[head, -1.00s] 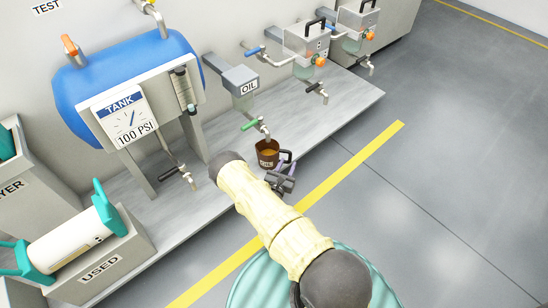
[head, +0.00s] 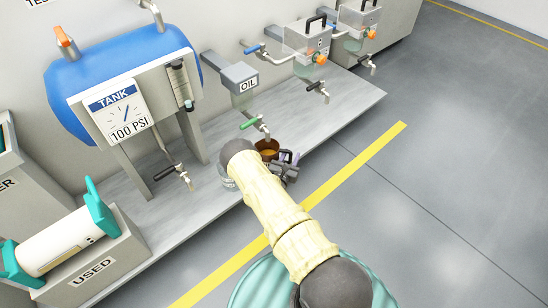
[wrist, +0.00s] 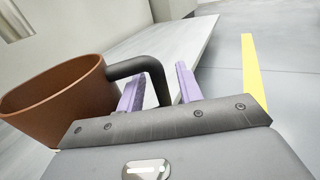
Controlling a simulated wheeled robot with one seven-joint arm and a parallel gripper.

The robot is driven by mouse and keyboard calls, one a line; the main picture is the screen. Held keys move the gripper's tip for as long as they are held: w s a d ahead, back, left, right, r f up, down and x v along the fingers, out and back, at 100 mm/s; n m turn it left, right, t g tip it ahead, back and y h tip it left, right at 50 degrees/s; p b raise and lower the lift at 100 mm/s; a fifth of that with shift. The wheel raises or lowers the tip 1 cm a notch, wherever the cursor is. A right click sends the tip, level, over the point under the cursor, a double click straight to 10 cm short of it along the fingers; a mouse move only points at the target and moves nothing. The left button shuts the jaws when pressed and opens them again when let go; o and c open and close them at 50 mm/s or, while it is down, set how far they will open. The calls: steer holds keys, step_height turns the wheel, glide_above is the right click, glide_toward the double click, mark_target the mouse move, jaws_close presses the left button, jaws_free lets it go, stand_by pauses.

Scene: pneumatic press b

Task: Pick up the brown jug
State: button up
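The brown jug (head: 266,146) stands on the grey bench under the green-handled oil tap, partly hidden by my arm in the head view. In the wrist view the brown jug (wrist: 62,98) is at the left, with its dark handle reaching right. My gripper (wrist: 158,82) is open, with its two purple fingers on either side of the handle's down-going part. A gap shows between the handle and the right finger. In the head view my gripper (head: 289,160) is at the jug's right side.
The oil tap (head: 255,123) hangs just above the jug. The grey bench (head: 330,110) has clear room to the right. A blue tank (head: 120,75) and a tap (head: 182,176) are at the left. The floor beyond the yellow line (head: 340,175) is open.

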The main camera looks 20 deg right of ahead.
jaws_close()
steer(key=shift+r, duration=0.15)
